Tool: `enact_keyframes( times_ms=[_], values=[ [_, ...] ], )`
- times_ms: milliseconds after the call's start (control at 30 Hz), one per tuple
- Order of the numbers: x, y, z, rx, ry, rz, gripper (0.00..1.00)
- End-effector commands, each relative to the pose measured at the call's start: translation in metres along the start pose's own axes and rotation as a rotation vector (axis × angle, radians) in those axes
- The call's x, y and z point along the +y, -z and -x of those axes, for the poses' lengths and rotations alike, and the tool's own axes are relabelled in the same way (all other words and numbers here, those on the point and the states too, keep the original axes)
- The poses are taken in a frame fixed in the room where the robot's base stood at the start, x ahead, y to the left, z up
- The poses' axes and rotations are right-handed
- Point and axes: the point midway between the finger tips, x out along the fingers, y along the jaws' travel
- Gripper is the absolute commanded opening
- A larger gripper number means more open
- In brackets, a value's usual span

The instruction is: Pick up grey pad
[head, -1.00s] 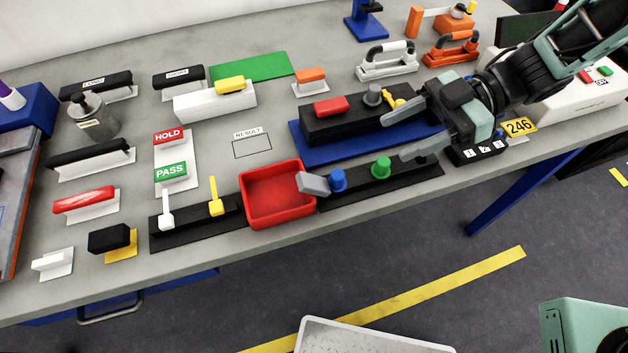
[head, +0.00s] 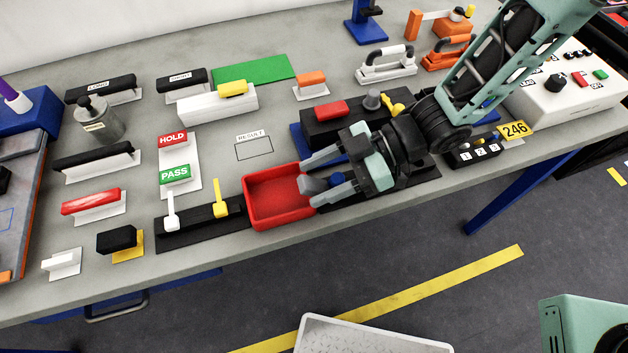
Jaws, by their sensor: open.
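The grey pad (head: 313,185) is a small grey block at the right rim of the red tray (head: 262,222). It is tilted, and its right end is partly hidden by my gripper. My gripper (head: 309,181) is open, its two grey fingers pointing left with one on each side of the pad in the picture. I cannot tell whether either finger touches the pad. A blue knob (head: 337,179) shows between the fingers behind the pad.
A black block with a red piece (head: 331,108) and a grey knob (head: 372,99) stands behind my gripper. A black rack with white and yellow levers (head: 220,198) is left of the tray. Bare table (head: 215,150) lies around the RESULT outline.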

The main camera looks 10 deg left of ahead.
Motion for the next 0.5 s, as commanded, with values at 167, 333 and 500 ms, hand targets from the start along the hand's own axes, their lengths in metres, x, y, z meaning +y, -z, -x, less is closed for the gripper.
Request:
enact_keyframes(
  times_ms=[167,333,500],
  values=[
    [0.0,0.001,-0.019,-0.001,-0.001,0.0,0.56],
    [0.001,0.0,-0.021,-0.001,-0.002,0.0,0.56],
    [0.001,0.0,-0.021,-0.001,-0.001,0.0,0.34]
  ],
)
